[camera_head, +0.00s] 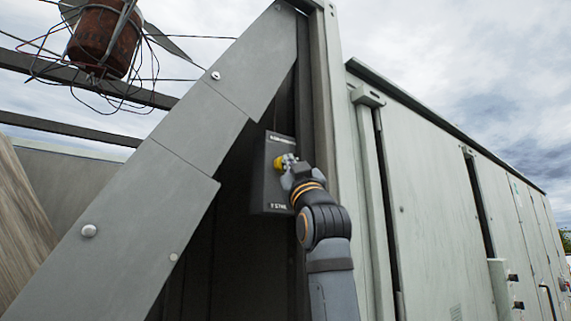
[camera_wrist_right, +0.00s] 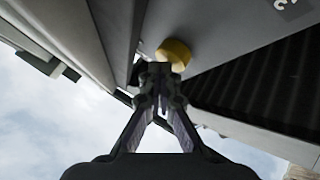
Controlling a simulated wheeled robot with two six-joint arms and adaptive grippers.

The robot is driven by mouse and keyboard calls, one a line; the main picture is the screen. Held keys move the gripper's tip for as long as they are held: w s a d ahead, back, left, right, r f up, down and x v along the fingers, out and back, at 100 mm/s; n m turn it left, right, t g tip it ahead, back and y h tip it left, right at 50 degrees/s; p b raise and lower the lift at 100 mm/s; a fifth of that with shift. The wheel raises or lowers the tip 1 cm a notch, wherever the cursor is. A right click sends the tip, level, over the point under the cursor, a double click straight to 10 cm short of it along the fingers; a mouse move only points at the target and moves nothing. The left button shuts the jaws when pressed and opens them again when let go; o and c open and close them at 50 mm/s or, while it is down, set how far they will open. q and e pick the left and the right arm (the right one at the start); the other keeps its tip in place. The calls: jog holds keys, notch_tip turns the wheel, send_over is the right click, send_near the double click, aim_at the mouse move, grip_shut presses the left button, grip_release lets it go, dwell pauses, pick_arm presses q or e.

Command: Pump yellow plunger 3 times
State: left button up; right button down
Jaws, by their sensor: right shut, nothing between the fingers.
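The yellow plunger (camera_head: 285,161) is a short round knob on the face of a dark grey box (camera_head: 270,198) fixed inside the recess of the metal housing. My right gripper (camera_head: 289,166) is at the plunger, its fingertips right beside it in the head view. In the right wrist view the yellow plunger (camera_wrist_right: 174,52) stands just beyond the closed fingertips (camera_wrist_right: 158,72), slightly to their right. The fingers are shut with nothing between them. I cannot tell whether they touch the plunger or how far it is pressed in. My left gripper is not in view.
A slanted metal panel (camera_head: 150,185) borders the recess on the left, and an upright post (camera_head: 325,100) stands close on the right. Long grey cabinets (camera_head: 430,190) run off to the right. A rusty motor with wires (camera_head: 103,35) hangs at upper left.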

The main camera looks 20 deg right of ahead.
dwell(0.4)
jog(key=shift+w+a, duration=0.1)
jog(key=shift+w, duration=0.25)
jog(key=shift+s+f, duration=0.1)
jog(key=shift+s, duration=0.05)
dwell(0.3)
jog(key=s+b, duration=0.1)
jog(key=s, duration=0.1)
jog(key=s+d+b, duration=0.2)
jog(key=s+b, duration=0.1)
jog(key=shift+s, duration=0.3)
jog(key=shift+w, duration=0.1)
